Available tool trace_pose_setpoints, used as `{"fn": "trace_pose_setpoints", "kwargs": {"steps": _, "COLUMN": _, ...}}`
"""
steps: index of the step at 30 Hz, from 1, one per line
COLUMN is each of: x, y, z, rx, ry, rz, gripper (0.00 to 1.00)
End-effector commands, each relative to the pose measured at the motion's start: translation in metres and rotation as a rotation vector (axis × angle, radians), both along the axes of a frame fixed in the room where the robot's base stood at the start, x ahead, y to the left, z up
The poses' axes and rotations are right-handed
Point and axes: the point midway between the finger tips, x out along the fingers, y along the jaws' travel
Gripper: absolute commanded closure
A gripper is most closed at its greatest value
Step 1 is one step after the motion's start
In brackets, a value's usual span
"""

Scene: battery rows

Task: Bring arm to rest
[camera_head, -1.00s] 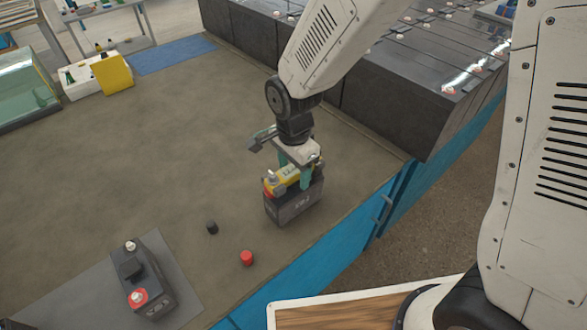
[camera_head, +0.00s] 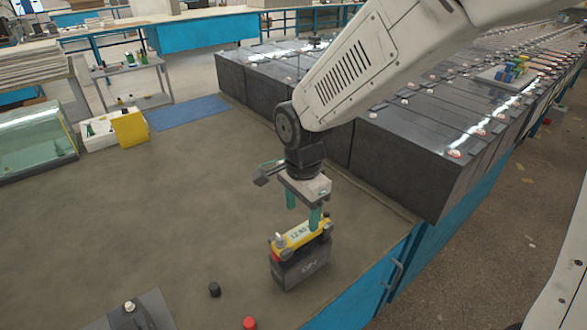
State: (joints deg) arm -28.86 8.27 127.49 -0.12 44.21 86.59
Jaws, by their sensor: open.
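My gripper (camera_head: 303,217) hangs from my arm, pointing down, with its two green fingers apart and nothing between them. Just below it a yellow device with a small display (camera_head: 299,236) sits on top of a dark battery block (camera_head: 302,268) on the bench. The right fingertip is very close to the yellow device; I cannot tell whether it touches. The battery block stands upright near the bench's front right edge.
The bench top (camera_head: 150,220) is mostly clear to the left. A black cap (camera_head: 215,289) and a red cap (camera_head: 249,323) lie in front. Rows of dark batteries (camera_head: 410,165) stand behind and right. A glass tank (camera_head: 35,145), a yellow panel (camera_head: 130,127) and a blue mat (camera_head: 187,112) are at back left.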

Motion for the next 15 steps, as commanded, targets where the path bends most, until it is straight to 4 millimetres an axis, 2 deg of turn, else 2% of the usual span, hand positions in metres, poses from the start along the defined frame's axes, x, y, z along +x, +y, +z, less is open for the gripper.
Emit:
{"fn": "trace_pose_setpoints", "kwargs": {"steps": 4, "x": 0.0, "y": 0.0, "z": 0.0, "rx": -0.001, "ry": 0.002, "rz": 0.037, "gripper": 0.38}}
{"fn": "trace_pose_setpoints", "kwargs": {"steps": 8, "x": -0.009, "y": -0.005, "z": -0.002, "rx": -0.017, "ry": 0.04, "rz": 0.193, "gripper": 0.38}}
{"fn": "trace_pose_setpoints", "kwargs": {"steps": 11, "x": -0.027, "y": -0.015, "z": -0.002, "rx": -0.031, "ry": 0.094, "rz": 0.375, "gripper": 0.38}}
{"fn": "trace_pose_setpoints", "kwargs": {"steps": 15, "x": -0.052, "y": -0.045, "z": 0.022, "rx": -0.022, "ry": 0.137, "rz": 0.623, "gripper": 0.38}}
